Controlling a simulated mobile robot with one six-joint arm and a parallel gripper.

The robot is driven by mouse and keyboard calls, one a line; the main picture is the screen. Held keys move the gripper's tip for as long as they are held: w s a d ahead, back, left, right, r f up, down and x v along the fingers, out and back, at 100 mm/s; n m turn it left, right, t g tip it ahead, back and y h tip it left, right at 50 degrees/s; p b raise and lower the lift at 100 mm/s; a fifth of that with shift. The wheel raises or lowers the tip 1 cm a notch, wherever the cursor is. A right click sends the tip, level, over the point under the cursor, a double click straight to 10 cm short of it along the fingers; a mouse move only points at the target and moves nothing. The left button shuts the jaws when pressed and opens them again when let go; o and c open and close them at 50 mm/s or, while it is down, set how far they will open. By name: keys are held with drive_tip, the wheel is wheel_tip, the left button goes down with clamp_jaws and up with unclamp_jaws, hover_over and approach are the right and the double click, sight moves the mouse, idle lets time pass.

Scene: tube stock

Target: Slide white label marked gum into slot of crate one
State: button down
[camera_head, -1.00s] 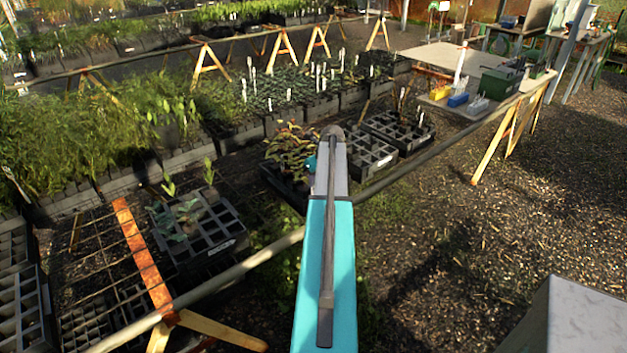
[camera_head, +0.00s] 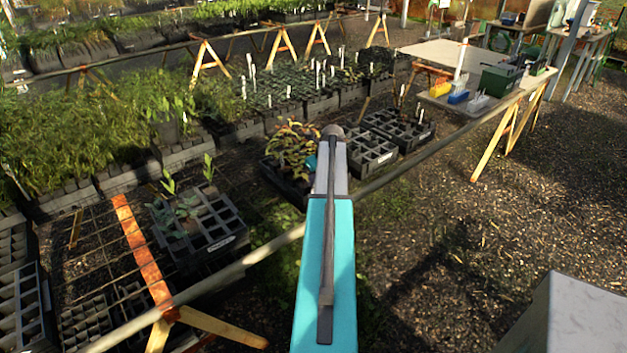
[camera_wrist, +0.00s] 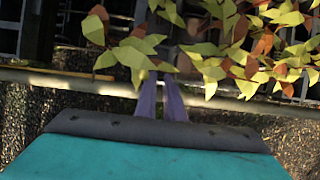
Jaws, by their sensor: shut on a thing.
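My gripper (camera_wrist: 160,98) shows in the wrist view as two dark purple fingers, close together, their tips among yellow-green and orange leaves. It is shut on a thin thing, taken to be the white label; leaves and the fingers hide it, and no lettering shows. In the head view my arm hides most of the gripper, at the right edge of a black crate (camera_head: 283,188) with a reddish-yellow plant. Other black crates stand nearby: one at left (camera_head: 208,254) with a pale tag on its front, and one at right (camera_head: 372,168). I cannot tell which is crate one.
A pale rail (camera_head: 420,166) runs along the bench's front edge, below the crates. The leafy plant (camera_head: 292,145) crowds the gripper. A table (camera_head: 440,54) with a green box and small coloured bins stands at back right.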

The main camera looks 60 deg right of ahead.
drive_tip(key=shift+f, duration=0.2)
drive_tip(key=c, duration=1.8)
unclamp_jaws()
drive_tip(key=shift+r, duration=0.15)
drive_tip(key=b+v, duration=0.3)
drive_tip(key=v, duration=1)
drive_tip(key=shift+r, duration=0.25)
drive_tip(key=shift+s, duration=0.15)
